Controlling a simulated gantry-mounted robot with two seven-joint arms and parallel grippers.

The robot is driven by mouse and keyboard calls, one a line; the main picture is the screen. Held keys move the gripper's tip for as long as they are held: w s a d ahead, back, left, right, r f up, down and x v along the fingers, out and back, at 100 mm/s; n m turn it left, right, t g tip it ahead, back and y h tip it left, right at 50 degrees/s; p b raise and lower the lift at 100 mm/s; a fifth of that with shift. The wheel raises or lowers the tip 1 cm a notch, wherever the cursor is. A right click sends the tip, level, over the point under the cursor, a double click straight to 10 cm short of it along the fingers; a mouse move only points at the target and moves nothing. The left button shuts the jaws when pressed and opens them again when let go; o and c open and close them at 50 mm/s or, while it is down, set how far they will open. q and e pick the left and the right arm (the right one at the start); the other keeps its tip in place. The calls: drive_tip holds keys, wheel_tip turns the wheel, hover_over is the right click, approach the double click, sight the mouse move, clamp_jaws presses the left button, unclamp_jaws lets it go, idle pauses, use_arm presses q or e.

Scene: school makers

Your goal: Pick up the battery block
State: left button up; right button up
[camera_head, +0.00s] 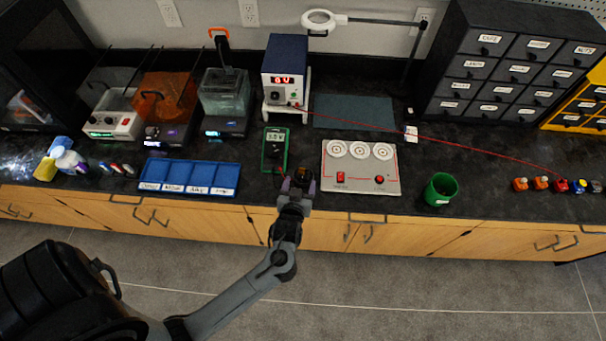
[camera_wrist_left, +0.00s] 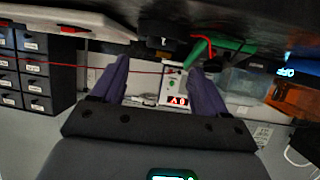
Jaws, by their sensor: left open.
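A small dark block with an orange-yellow spot (camera_head: 303,174), which looks like the battery block, is on the black counter (camera_head: 455,150) between the green multimeter and the grey panel. In the left wrist view a dark block (camera_wrist_left: 155,43) shows beyond the fingers, near the counter surface. My left gripper (camera_head: 299,184) is at the counter's front edge, right at this block. Its purple fingers are apart in the left wrist view (camera_wrist_left: 160,75), with no grip visible. Whether they straddle the block is hard to tell. My right gripper is not in view.
The green multimeter (camera_head: 275,148) stands close left of the gripper, the grey panel with three dials (camera_head: 360,182) close right. A blue tray (camera_head: 190,166) and green cup (camera_head: 441,188) lie farther out. A red wire (camera_head: 445,137) crosses to small coloured blocks (camera_head: 561,185).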

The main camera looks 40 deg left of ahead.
sight(303, 173)
use_arm(q)
drive_tip(key=shift+w+a+f, duration=0.15)
drive_tip(key=shift+w+a, duration=0.05)
drive_tip(key=shift+w, duration=0.1)
drive_tip(key=shift+b+x, duration=0.4)
drive_tip(key=shift+x, duration=2)
drive_tip(key=c, duration=1.2)
drive_tip(key=shift+c, duration=0.2)
drive_tip(key=shift+r, duration=0.2)
